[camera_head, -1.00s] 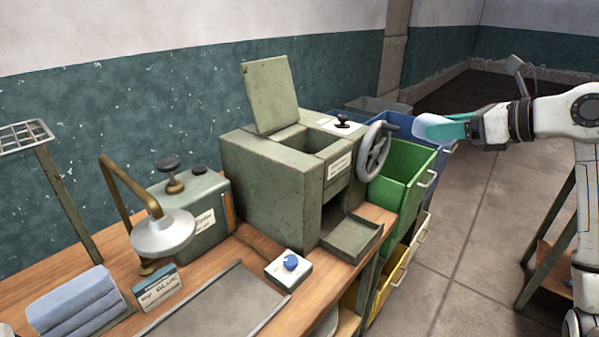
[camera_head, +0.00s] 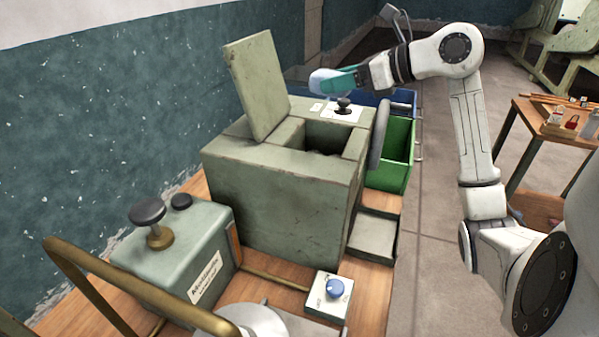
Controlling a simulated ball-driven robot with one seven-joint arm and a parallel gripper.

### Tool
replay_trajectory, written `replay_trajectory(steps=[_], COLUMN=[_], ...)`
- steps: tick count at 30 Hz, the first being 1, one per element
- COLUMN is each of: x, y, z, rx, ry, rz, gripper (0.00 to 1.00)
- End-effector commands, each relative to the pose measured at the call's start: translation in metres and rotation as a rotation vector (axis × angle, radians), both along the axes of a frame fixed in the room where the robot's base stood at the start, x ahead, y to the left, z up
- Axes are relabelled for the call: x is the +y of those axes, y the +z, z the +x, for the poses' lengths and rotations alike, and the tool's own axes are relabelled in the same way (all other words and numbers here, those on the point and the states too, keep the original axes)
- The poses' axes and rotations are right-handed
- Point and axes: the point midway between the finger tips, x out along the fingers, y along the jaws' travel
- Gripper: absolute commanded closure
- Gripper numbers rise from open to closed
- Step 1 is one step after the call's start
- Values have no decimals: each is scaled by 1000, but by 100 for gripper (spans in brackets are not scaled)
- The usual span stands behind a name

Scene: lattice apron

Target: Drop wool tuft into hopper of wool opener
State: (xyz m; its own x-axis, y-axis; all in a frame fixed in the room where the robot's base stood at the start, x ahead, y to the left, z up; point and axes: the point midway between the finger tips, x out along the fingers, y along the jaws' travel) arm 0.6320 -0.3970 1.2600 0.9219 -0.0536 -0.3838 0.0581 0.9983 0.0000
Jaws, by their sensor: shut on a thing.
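The wool opener (camera_head: 285,205) is a worn grey-green box on the wooden bench. Its lid (camera_head: 256,85) stands raised on the left side. The open hopper (camera_head: 335,137) is a square, dark-bottomed opening in the top. My gripper (camera_head: 328,84), with teal fingers, is shut on a pale bluish-white wool tuft (camera_head: 322,80). In the picture, the gripper and tuft appear above and behind the hopper's far edge, near the black knob (camera_head: 344,103). The fingers partly hide the tuft. I cannot tell their exact height over the machine.
A handwheel (camera_head: 380,135) and a green bin (camera_head: 399,155) are at the opener's right. A small table (camera_head: 555,122) stands at the right.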

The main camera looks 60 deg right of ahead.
Motion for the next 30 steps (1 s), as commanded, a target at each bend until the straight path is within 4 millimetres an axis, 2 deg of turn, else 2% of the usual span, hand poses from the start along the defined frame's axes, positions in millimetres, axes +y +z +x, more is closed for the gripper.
replay_trajectory(steps=[5, 19, 29, 30], x=[0, 0, 0, 0], y=[-8, -56, -60, -60], z=[0, 0, 0, 0], rx=[0, 0, 0, 0], ry=[0, -1, 0, 0], rz=[1, 2, 0, 0], gripper=[70, 70, 70, 41])
